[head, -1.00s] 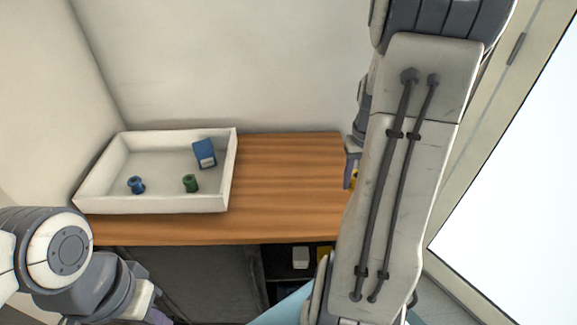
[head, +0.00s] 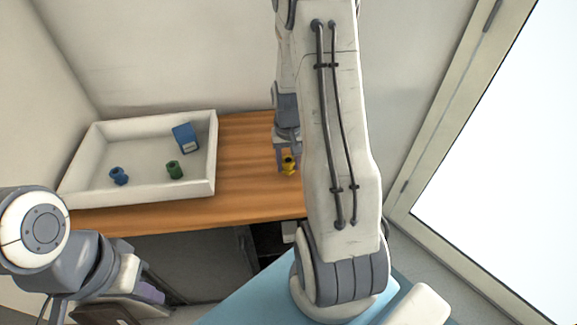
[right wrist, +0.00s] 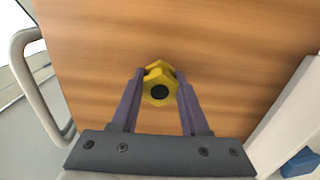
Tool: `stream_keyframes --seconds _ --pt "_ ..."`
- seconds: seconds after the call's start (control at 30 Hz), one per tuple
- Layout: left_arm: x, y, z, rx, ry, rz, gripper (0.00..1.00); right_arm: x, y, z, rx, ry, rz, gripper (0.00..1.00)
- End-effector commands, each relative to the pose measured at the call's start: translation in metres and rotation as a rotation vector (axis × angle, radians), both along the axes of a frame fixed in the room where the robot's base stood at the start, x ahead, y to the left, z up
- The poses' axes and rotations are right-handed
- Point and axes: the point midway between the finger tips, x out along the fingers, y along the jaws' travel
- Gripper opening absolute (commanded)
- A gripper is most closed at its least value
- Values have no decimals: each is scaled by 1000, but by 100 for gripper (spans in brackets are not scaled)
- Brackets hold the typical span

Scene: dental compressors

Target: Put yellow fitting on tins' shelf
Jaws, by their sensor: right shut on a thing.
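The yellow fitting (head: 289,165) is between the fingers of my right gripper (head: 284,162), over the right part of the wooden tabletop. In the right wrist view the yellow fitting (right wrist: 159,85) shows its dark hole, with a purple finger of my right gripper (right wrist: 159,88) shut on each side. I cannot tell whether it touches the wood. My left gripper (head: 150,291) is low at the left, in front of the table and away from the fitting; its finger gap is unclear. Under the tabletop, a dark shelf opening (head: 268,240) shows a pale item (head: 289,232), mostly hidden by my right arm.
A white tray (head: 140,196) on the left of the wooden table (head: 240,200) holds a blue fitting (head: 119,176), a green fitting (head: 174,170) and a blue box (head: 185,138). Bare wood lies between tray and right gripper. A grey panel (head: 205,265) is below the table.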

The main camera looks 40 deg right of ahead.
Motion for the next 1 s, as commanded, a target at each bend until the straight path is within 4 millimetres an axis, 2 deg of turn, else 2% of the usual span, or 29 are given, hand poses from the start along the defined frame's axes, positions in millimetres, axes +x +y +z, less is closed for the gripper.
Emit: stream_keyframes --seconds 0.17,0.57,0.6,0.63,0.67,1.0 --pt "0 0 6 0 0 0 0 -1 -1 -20 2 3 -2 0" --pt "0 0 1 0 0 0 0 -1 -1 -27 0 0 -2 0" --pt "0 0 3 0 0 0 0 -1 -1 -25 0 0 -2 60" --pt "0 0 3 0 0 0 0 -1 -1 -25 0 0 -2 72" --pt "0 0 3 0 0 0 0 -1 -1 -25 0 0 -2 75" --pt "0 0 6 0 0 0 0 -1 -1 -21 0 0 -2 75"
